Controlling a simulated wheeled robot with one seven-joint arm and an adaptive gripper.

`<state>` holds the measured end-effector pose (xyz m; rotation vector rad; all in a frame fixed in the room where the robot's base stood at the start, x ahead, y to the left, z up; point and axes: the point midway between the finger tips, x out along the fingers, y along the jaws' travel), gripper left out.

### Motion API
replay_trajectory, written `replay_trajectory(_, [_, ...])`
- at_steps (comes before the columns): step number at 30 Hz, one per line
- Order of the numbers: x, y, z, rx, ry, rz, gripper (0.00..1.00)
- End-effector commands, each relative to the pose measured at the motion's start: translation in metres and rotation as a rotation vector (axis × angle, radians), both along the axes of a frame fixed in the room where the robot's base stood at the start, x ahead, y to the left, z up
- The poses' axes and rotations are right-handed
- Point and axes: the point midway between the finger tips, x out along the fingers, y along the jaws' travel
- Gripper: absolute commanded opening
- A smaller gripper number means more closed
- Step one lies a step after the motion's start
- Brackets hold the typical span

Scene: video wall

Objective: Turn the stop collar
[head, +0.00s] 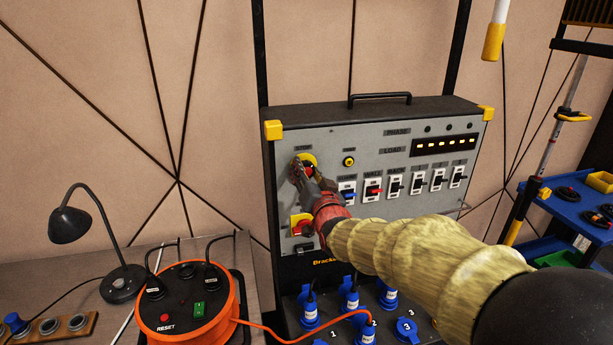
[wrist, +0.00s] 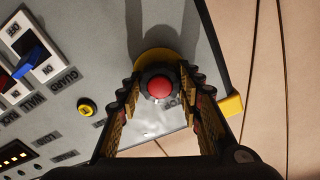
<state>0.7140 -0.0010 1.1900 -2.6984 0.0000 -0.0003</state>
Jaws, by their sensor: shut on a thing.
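The stop control shows in the wrist view as a red button (wrist: 161,87) inside a dark collar (wrist: 147,78), on a yellow round plate (wrist: 158,57). In the head view the yellow plate (head: 308,159) sits at the upper left of the grey panel, under the STOP label, partly hidden by my gripper. My gripper (head: 305,172) reaches it from the right front. In the wrist view the two ridged fingers (wrist: 161,92) stand on either side of the collar and are shut on it. The button lies between the fingertips.
The grey panel (head: 372,208) carries a row of breaker switches (head: 418,182) right of the gripper and a small yellow-ringed button (head: 348,161). A red switch on yellow (head: 302,225) sits below. An orange cable reel (head: 233,310) and a black lamp (head: 72,225) stand left.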

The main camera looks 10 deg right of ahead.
Motion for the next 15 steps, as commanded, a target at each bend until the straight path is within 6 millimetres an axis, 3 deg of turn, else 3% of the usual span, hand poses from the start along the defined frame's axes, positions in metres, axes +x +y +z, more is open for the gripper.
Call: replay_trajectory(15, [0.0003, -0.0002, 0.0006, 0.029, -0.001, 0.0, 0.1])
